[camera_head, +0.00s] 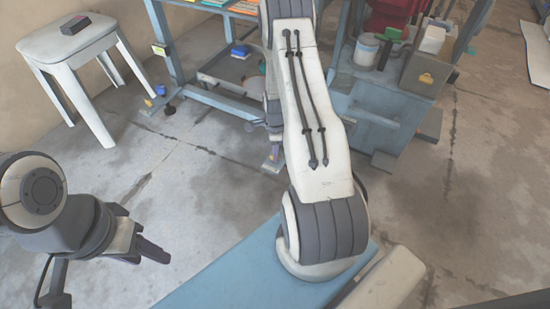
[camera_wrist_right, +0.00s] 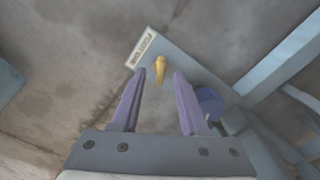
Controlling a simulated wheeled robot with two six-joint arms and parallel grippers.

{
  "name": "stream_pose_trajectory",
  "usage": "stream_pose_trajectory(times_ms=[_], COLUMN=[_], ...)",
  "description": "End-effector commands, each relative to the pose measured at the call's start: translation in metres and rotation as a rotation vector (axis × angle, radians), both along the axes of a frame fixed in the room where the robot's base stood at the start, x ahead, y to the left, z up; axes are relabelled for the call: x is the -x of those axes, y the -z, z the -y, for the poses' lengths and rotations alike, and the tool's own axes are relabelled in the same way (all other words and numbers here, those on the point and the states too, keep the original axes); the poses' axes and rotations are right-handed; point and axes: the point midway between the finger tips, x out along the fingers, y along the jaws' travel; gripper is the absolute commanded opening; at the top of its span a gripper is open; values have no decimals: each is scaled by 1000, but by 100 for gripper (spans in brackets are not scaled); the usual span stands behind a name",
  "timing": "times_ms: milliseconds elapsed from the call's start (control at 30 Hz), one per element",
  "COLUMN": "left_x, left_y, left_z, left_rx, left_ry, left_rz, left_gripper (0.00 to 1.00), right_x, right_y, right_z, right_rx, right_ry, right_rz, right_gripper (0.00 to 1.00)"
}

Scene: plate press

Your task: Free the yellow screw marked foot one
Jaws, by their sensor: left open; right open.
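In the right wrist view a yellow screw (camera_wrist_right: 160,68) stands on a blue-grey foot plate (camera_wrist_right: 188,70). A pale label (camera_wrist_right: 143,47) with dark lettering lies beside it; it begins with "FOOT", but I cannot surely read the number. My right gripper (camera_wrist_right: 156,90) is open, its two purple-grey fingers pointing at the screw, which shows ahead of the gap between their tips. I cannot tell how far away it is. In the head view my right arm hides most of that area. My left gripper (camera_head: 148,251) is open and empty above the floor at lower left.
A blue-framed bench (camera_head: 226,100) stands at the back, its lower rail and legs near my right arm. A white stool (camera_head: 72,50) with a dark block is at back left. A grey-blue cabinet (camera_head: 375,118) with containers stands right. The floor at left is clear.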

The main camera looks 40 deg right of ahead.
Motion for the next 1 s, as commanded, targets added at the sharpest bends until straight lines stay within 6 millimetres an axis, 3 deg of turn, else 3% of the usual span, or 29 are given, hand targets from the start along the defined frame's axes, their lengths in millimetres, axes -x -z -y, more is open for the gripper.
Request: stream_pose_trajectory(times_ms=[100, 433, 533, 567, 1000], left_x=[0, 0, 0, 0, 0], left_y=[8, 8, 8, 8, -2], left_z=[0, 0, 0, 0, 0], left_rx=[0, 0, 0, 0, 0], left_ry=[0, 0, 0, 0, 0], left_rz=[0, 0, 0, 0, 0], left_gripper=[50, 50, 50, 50, 50], right_x=[0, 0, 0, 0, 2], right_y=[11, 12, 12, 12, 10], right_z=[0, 0, 0, 0, -1], right_rx=[0, 0, 0, -1, -3], right_ry=[0, 0, 0, 0, -50], right_rz=[0, 0, 0, -1, -6], right_gripper=[44, 44, 6, 0, 0])
